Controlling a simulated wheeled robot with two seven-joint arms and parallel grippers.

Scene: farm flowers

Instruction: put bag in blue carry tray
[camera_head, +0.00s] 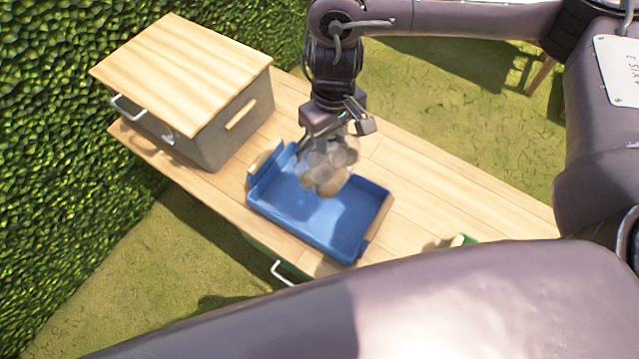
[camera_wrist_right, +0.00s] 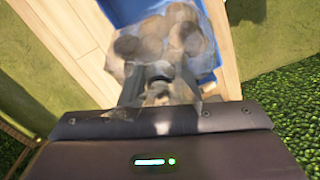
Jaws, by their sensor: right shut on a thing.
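The bag (camera_head: 328,170) is see-through and holds several round brownish things. My right gripper (camera_head: 335,132) is shut on the top of the bag and points down. The bag hangs over the blue carry tray (camera_head: 340,240), in front of its back part; I cannot tell whether it touches the tray floor. In the right wrist view the bag (camera_wrist_right: 165,45) fills the space ahead of the fingers, with the blue tray (camera_wrist_right: 125,10) behind it. The tray looks otherwise empty. My left gripper is not in view.
The tray stands on a wooden table (camera_head: 420,195). A grey box with a wooden lid (camera_head: 180,70) and metal handles stands at the table's left end. A small green thing (camera_head: 463,240) lies at the right, partly hidden by my arm. A hedge (camera_head: 60,120) borders the left.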

